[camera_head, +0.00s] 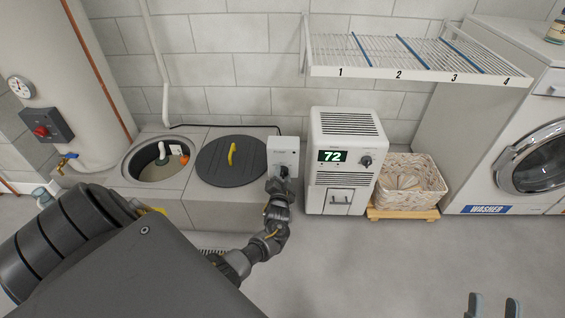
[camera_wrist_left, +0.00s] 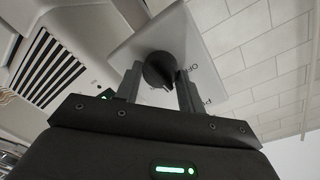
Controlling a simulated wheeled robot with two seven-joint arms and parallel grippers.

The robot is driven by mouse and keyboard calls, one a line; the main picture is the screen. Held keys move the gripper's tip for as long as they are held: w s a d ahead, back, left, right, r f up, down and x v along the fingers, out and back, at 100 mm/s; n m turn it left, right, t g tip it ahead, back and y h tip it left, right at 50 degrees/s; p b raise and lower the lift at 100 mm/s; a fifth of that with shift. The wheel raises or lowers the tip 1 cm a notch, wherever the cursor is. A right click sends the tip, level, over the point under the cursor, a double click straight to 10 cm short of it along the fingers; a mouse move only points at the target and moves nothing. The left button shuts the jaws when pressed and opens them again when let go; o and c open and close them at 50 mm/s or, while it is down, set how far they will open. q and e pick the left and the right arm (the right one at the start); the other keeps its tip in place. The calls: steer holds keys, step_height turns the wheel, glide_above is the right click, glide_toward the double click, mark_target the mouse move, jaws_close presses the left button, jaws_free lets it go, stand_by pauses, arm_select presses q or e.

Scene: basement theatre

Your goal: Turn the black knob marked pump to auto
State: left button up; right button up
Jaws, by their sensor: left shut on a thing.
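The pump control box (camera_head: 283,150) is a light grey box above the right end of the pit's ledge, with a black knob (camera_head: 284,170) on its front. In the left wrist view the black knob (camera_wrist_left: 157,69) sits on the box's pale plate (camera_wrist_left: 205,42), with part of the lettering "OFF" beside it. My left gripper (camera_head: 281,178) is at the knob, and in the left wrist view its fingers (camera_wrist_left: 159,82) stand on both sides of the knob, shut on it. The auto mark cannot be made out. My right gripper (camera_head: 493,306) is empty, its fingers apart, at the lower right.
A dehumidifier (camera_head: 343,190) reading 72 stands just right of the box. A wicker basket (camera_head: 410,188), a wire shelf (camera_head: 400,55) and a washer (camera_head: 520,170) are further right. An open pit (camera_head: 150,172) and a dark lid (camera_head: 225,170) lie left. The floor in front is clear.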

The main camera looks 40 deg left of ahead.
arm_select(q)
steer(key=shift+m+p, duration=0.45)
steer(key=shift+m, duration=0.45)
arm_select(e)
steer(key=shift+w+a+f+g, duration=0.15)
steer(key=shift+a+f+g, duration=0.7)
steer(key=shift+g, duration=0.25)
steer(key=shift+d+f, duration=0.1)
arm_select(q)
steer(key=o, duration=1)
steer(key=shift+c, duration=0.2)
steer(key=shift+d, duration=0.1)
